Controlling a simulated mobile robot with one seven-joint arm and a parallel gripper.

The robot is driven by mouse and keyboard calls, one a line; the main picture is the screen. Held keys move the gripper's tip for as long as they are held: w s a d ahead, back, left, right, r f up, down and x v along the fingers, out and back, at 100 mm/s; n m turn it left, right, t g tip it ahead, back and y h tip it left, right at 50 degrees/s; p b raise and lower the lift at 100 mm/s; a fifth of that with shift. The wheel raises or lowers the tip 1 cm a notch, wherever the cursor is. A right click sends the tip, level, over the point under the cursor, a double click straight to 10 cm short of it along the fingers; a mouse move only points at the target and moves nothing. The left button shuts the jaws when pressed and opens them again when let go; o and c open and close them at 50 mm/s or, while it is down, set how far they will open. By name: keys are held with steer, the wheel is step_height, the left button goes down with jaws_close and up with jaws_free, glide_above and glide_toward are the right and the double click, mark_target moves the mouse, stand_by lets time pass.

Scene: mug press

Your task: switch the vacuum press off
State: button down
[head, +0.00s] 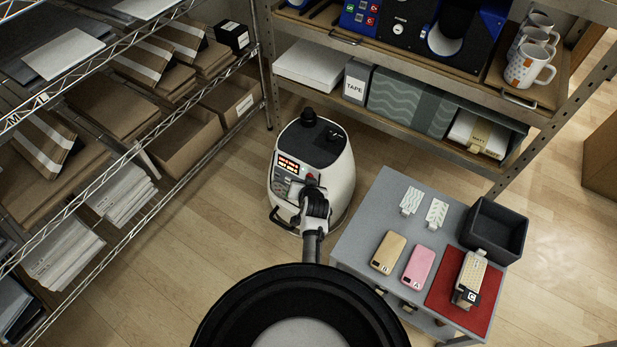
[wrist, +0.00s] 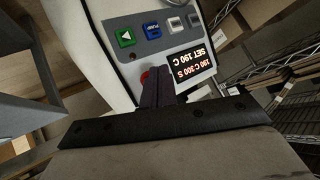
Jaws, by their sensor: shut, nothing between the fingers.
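The vacuum press (head: 340,165) is a white rounded machine with a black top, standing on the floor at the middle of the head view. Its lit display (head: 288,164) also shows upside down in the wrist view (wrist: 190,67), reading 190 C, 300 S and SET 190 C. Beside it on the grey panel are a green button (wrist: 125,37), a blue button (wrist: 152,30) and grey buttons. My gripper (wrist: 158,80) is shut and empty, its fingertips close to the panel. A red button (wrist: 145,75) shows beside the fingertips, partly hidden; contact cannot be told.
A grey table (head: 372,205) stands right of the press, with a tan phone case (head: 388,253), a pink phone case (head: 419,267), a dark bin (head: 494,230) and a red mat (head: 443,289). A wire rack (head: 150,150) is at left, a shelf with mugs (head: 531,65) behind.

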steer(key=shift+w, duration=0.1)
steer(key=shift+w+d+f, duration=0.1)
steer(key=shift+w+d, duration=0.1)
steer(key=shift+w, duration=0.05)
steer(key=shift+w+d+f+b, duration=0.1)
steer(key=shift+w+d+b, duration=0.2)
steer(key=shift+w+b, duration=0.1)
stand_by(0.7)
steer(key=shift+s+a, duration=0.1)
steer(key=shift+s, duration=0.05)
steer(key=shift+s+a+r+p, duration=0.2)
steer(key=shift+s+a+p, duration=0.25)
steer(key=shift+s+p, duration=0.25)
steer(key=s+a+p, duration=0.1)
steer(key=s+p, duration=0.1)
steer(key=s+a+r+p, duration=0.1)
steer(key=s+a+p, duration=0.1)
steer(key=shift+s+a+r, duration=0.2)
steer(key=shift+s, duration=0.1)
